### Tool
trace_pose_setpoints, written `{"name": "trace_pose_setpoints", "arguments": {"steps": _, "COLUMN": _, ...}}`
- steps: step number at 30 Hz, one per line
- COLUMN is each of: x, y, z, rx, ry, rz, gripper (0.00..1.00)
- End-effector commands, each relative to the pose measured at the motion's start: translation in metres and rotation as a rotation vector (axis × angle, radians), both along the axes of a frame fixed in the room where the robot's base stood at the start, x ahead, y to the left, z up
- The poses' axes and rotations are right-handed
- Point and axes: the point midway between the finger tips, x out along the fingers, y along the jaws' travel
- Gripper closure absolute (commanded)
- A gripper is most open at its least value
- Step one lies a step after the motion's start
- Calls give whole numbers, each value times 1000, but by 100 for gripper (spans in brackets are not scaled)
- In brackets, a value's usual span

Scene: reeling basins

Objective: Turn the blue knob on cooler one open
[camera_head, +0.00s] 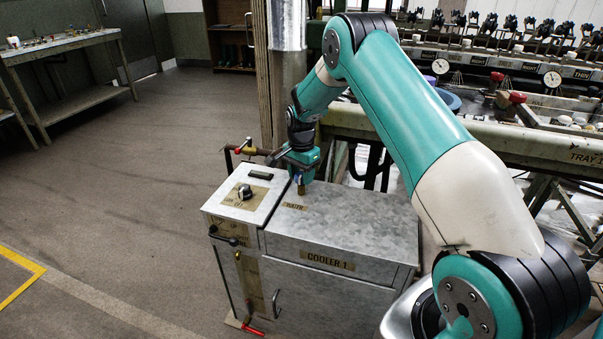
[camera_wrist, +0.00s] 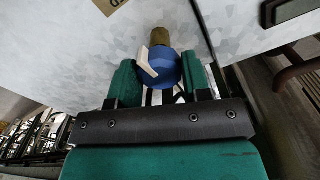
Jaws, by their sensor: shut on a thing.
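The blue knob (camera_wrist: 162,68) sits between the two green fingers of my gripper (camera_wrist: 158,80) in the wrist view, with a pale pointer tab on it and a brass stem (camera_wrist: 159,37) beyond. My gripper is shut on the knob. In the head view my gripper (camera_head: 300,183) reaches down to the back of the top of cooler one (camera_head: 345,225), a grey metal cabinet labelled COOLER 1. Only a small bit of blue and brass shows there, and my gripper hides most of the knob.
A black dial (camera_head: 245,192) and a dark bar (camera_head: 260,175) are on the cooler's left top panel. A red-handled valve (camera_head: 238,150) stands behind it. A bench (camera_head: 60,45) is at the far left. The floor to the left is clear.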

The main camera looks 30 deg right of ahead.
Motion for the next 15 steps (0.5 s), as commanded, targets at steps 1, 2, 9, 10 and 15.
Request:
{"name": "trace_pose_setpoints", "arguments": {"steps": 1, "x": 0, "y": 0, "z": 2, "rx": 0, "ry": 0, "rz": 29, "gripper": 80}}
{"name": "trace_pose_setpoints", "arguments": {"steps": 2, "x": 0, "y": 0, "z": 2, "rx": 0, "ry": 0, "rz": 51, "gripper": 80}}
{"name": "trace_pose_setpoints", "arguments": {"steps": 9, "x": 0, "y": 0, "z": 2, "rx": 0, "ry": 0, "rz": 259, "gripper": 80}}
{"name": "trace_pose_setpoints", "arguments": {"steps": 10, "x": 0, "y": 0, "z": 2, "rx": 0, "ry": 0, "rz": 288, "gripper": 80}}
{"name": "trace_pose_setpoints", "arguments": {"steps": 15, "x": 0, "y": 0, "z": 2, "rx": 0, "ry": 0, "rz": 450, "gripper": 80}}
